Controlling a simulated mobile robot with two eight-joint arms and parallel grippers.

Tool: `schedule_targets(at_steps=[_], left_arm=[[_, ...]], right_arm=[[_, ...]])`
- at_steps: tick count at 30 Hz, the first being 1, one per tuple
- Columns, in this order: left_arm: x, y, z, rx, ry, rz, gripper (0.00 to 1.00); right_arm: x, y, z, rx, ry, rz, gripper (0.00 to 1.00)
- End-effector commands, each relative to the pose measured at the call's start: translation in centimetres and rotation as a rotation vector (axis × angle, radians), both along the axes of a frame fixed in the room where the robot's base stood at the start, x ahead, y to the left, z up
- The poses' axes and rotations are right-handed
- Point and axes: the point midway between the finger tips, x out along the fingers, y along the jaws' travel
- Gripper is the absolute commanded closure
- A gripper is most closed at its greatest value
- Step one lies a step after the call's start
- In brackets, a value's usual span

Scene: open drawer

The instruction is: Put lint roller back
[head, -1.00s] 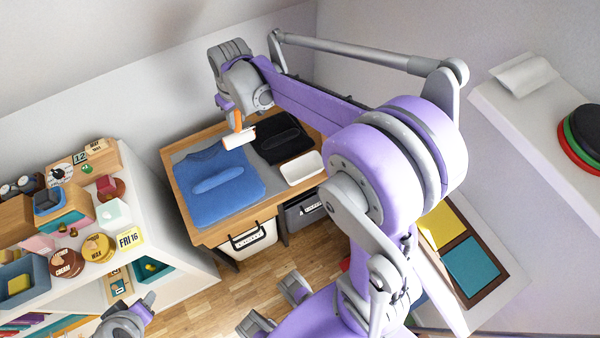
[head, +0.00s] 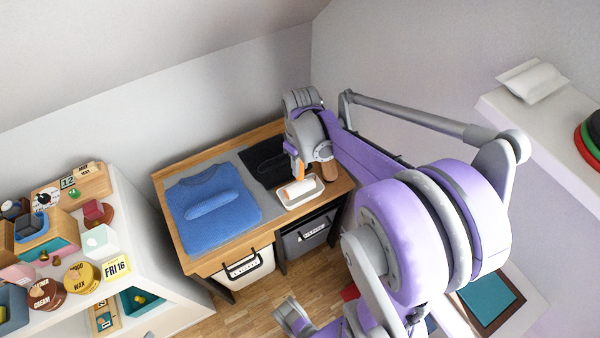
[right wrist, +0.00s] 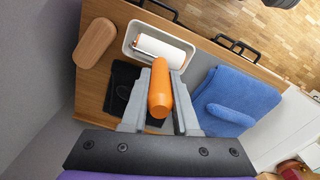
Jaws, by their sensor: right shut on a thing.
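The lint roller has a white roll (head: 300,187) and an orange handle (right wrist: 160,85). My right gripper (right wrist: 158,95) is shut on the orange handle; in the head view the gripper (head: 302,166) is at the right of the desk. The white roll (right wrist: 160,48) lies over the white tray (head: 316,194), within its rim as seen from the wrist. I cannot tell whether it touches the tray's bottom. The tray also shows in the right wrist view (right wrist: 131,45).
A blue folded garment (head: 215,200) and a black one (head: 262,162) lie on the wooden desk. A wooden oval block (right wrist: 95,42) lies beside the tray. A cluttered white shelf (head: 140,255) stands at left.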

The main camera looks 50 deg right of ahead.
Motion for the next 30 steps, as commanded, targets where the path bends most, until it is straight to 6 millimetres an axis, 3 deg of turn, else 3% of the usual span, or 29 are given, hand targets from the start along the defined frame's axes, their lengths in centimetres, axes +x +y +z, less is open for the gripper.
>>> schedule_targets(at_steps=[6,18,19,23,24,30], left_arm=[[-0.1,0.0,-0.6,0.0,0.002,0.0,0.5],[-0.1,0.0,-0.9,0.0,0.003,0.0,0.5],[-0.1,0.0,-0.9,0.0,0.003,0.0,0.5],[-0.1,0.0,-0.8,0.0,0.003,0.0,0.5],[-0.1,0.0,-0.8,0.0,0.003,0.0,0.5],[-0.1,0.0,-0.8,0.0,0.003,0.0,0.5]], right_arm=[[0.0,0.0,-3.0,0.0,0.0,0.0,1.0],[0.0,0.0,-3.5,0.0,0.0,0.0,1.0],[0.0,0.0,-3.6,0.0,0.0,0.0,0.7],[0.0,0.0,-3.5,0.0,0.0,-0.001,0.47],[0.0,0.0,-3.5,0.0,0.0,-0.001,0.42],[0.0,0.0,-3.5,0.0,0.0,-0.001,0.42]])
